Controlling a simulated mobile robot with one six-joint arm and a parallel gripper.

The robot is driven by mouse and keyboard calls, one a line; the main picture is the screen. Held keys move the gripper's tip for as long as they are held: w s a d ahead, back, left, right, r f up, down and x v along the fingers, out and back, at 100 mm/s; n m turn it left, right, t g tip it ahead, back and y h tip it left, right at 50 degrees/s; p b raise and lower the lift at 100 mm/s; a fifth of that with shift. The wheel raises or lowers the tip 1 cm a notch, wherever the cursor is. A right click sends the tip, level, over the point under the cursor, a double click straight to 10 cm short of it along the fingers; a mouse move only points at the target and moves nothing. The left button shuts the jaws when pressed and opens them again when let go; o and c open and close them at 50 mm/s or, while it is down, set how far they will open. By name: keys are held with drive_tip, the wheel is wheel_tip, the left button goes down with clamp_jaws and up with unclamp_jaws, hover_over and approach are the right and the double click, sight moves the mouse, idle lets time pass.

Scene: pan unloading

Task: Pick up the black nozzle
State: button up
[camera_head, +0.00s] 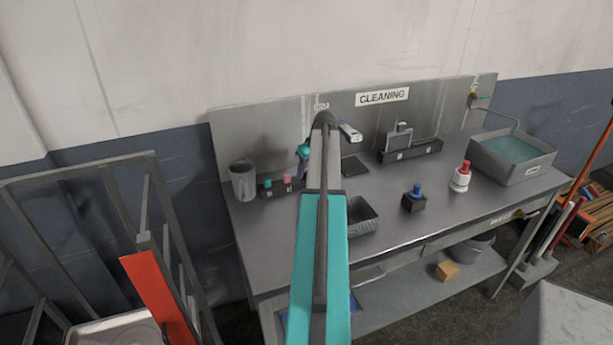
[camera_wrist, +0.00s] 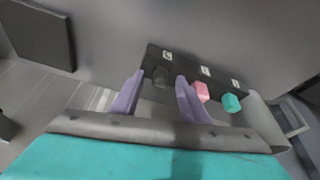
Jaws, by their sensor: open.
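A dark rack (camera_wrist: 190,62) with white labels holds a row of nozzles in the wrist view. The black nozzle (camera_wrist: 160,77) is at its left end there, and a pink nozzle (camera_wrist: 201,91) and a teal nozzle (camera_wrist: 231,103) stand to its right. My gripper (camera_wrist: 159,80) is open, with its purple fingers on either side of the black nozzle; contact cannot be made out. In the head view the rack (camera_head: 281,189) sits on the bench just left of my arm. Its black nozzle is not visible there, probably behind my gripper.
A grey jug (camera_head: 243,181) stands left of the rack on the bench (camera_head: 345,240). A black mesh tray (camera_head: 359,217), a blue-topped block (camera_head: 414,200), a red-topped white bottle (camera_head: 461,178) and a water basin (camera_head: 511,156) are to the right.

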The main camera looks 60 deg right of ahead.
drive_tip(key=shift+c, duration=0.5)
clamp_jaws()
drive_tip(key=shift+r, duration=0.15)
drive_tip(key=shift+r+b, duration=0.8)
drive_tip(key=shift+r, duration=0.55)
drive_tip(key=shift+s+r, duration=0.2)
drive_tip(key=shift+s, duration=0.1)
drive_tip(key=s+a+r+b, duration=0.1)
drive_tip(key=s+b, duration=0.3)
drive_tip(key=s, duration=1.1)
drive_tip(key=shift+s+a+r, duration=0.15)
drive_tip(key=shift+a+r, duration=0.15)
drive_tip(key=shift+a, duration=0.1)
